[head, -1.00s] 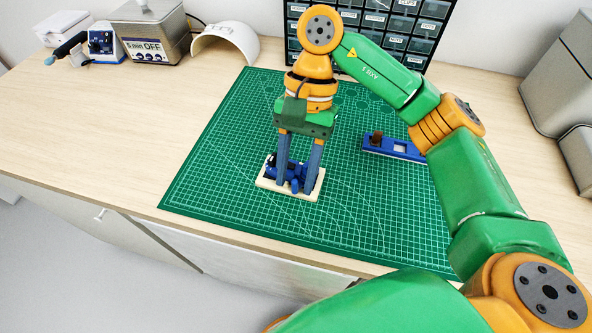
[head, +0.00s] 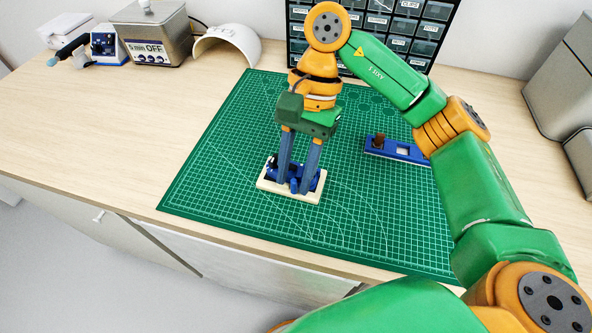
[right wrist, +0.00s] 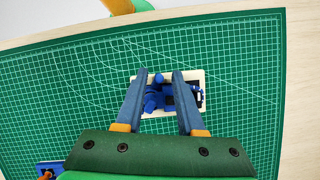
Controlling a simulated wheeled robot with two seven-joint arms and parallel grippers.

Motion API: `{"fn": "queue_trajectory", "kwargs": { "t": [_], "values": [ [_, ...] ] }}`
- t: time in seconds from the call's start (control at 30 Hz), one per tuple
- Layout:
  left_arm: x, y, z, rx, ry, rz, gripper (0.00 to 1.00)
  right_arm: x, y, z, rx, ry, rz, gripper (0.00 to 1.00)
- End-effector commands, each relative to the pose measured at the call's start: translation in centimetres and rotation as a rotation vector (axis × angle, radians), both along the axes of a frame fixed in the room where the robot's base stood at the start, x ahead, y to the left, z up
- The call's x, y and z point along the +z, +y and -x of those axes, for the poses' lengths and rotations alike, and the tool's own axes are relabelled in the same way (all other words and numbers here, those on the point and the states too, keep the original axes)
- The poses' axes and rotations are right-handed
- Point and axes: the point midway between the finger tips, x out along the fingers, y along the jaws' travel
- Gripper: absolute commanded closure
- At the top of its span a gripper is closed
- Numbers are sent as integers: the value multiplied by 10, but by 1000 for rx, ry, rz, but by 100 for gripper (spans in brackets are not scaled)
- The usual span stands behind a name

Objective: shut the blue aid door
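The blue aid (head: 271,166) sits on a cream tray (head: 275,188) on the green mat. In the right wrist view, the blue aid (right wrist: 152,99) shows as a rounded blue body on the left and a blue frame with a dark middle on the right. I cannot tell clearly which part is the door or how far open it is. My right gripper (head: 294,186) points down over the tray. In the right wrist view its fingers (right wrist: 160,73) are apart, with blue parts showing between them and nothing clearly gripped. The fingers hide part of the aid. My left gripper is not in view.
A blue holder (head: 388,150) with a brown piece lies right of the tray. Drawers (head: 415,25), a white curved shell (head: 228,42) and a grey box reading "5 min OFF" (head: 150,35) stand at the back. The mat (head: 225,150) is otherwise clear.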

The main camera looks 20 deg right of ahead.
Motion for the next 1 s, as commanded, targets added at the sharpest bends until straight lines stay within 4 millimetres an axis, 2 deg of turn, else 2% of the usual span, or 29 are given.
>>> {"fn": "queue_trajectory", "kwargs": {
  "t": [0.33, 0.5, 0.67, 1.0],
  "values": [
    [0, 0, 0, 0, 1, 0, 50, 5, -1, -2, 0, -2, 1, 55],
    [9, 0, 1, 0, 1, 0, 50, 41, -11, -11, -4, -4, 2, 55],
    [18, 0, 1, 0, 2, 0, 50, 64, -18, -18, -1, -1, 2, 55],
    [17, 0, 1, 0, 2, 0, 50, 65, -20, -19, 0, 1, 0, 55]
  ]
}}
